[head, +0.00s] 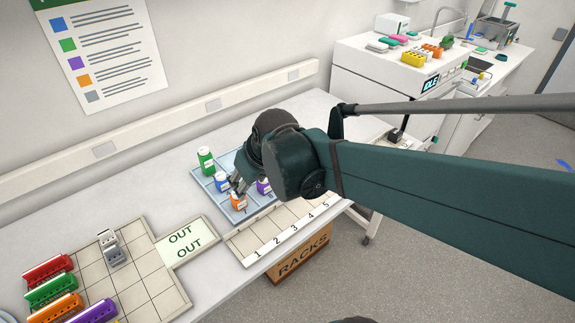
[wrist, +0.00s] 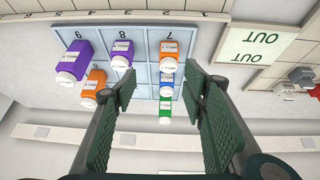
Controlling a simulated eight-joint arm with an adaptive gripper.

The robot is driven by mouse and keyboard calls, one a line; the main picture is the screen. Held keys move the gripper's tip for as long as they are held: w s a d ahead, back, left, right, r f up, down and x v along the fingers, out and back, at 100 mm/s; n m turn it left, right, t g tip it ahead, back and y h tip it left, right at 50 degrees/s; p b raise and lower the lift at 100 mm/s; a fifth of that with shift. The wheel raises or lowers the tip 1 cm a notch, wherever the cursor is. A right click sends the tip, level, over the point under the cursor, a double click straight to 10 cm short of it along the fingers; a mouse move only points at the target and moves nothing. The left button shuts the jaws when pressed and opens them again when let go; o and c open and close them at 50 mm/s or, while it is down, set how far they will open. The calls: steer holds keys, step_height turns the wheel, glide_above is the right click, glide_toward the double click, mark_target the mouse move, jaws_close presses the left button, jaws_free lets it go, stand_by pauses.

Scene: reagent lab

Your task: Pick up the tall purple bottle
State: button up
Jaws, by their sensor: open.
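Two purple bottles with white caps show in the wrist view. The larger, taller-looking purple bottle (wrist: 71,61) is at the far left, by the number 9. A smaller purple bottle (wrist: 120,54) is by the number 8. My gripper (wrist: 161,80) is open and empty, its fingers spread above the blue tray. The taller purple bottle lies left of both fingers in that view. In the head view my gripper (head: 238,184) hangs over the tray, and one purple bottle (head: 263,187) shows partly beside it. My arm seems to hide the other.
Another orange bottle (wrist: 94,84) stands close to the taller purple one. An OUT mat (head: 187,241) and colored racks (head: 52,290) are at left.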

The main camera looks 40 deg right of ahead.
steer(key=w+d+f+p, duration=0.1)
steer(key=d+p, duration=0.4)
steer(key=d, duration=0.5)
steer(key=w+d+f+g+p, duration=0.1)
steer(key=d+p, duration=0.4)
steer(key=d, duration=0.5)
steer(key=shift+w, duration=0.65)
steer(key=shift+f, duration=0.1)
steer(key=shift+x, duration=1.25)
steer(key=shift+a, duration=0.1)
steer(key=shift+a+x, duration=0.1)
steer(key=shift+x, duration=1.2)
steer(key=shift+a+x, duration=0.15)
steer(key=shift+x, duration=1.15)
steer(key=shift+w, duration=0.1)
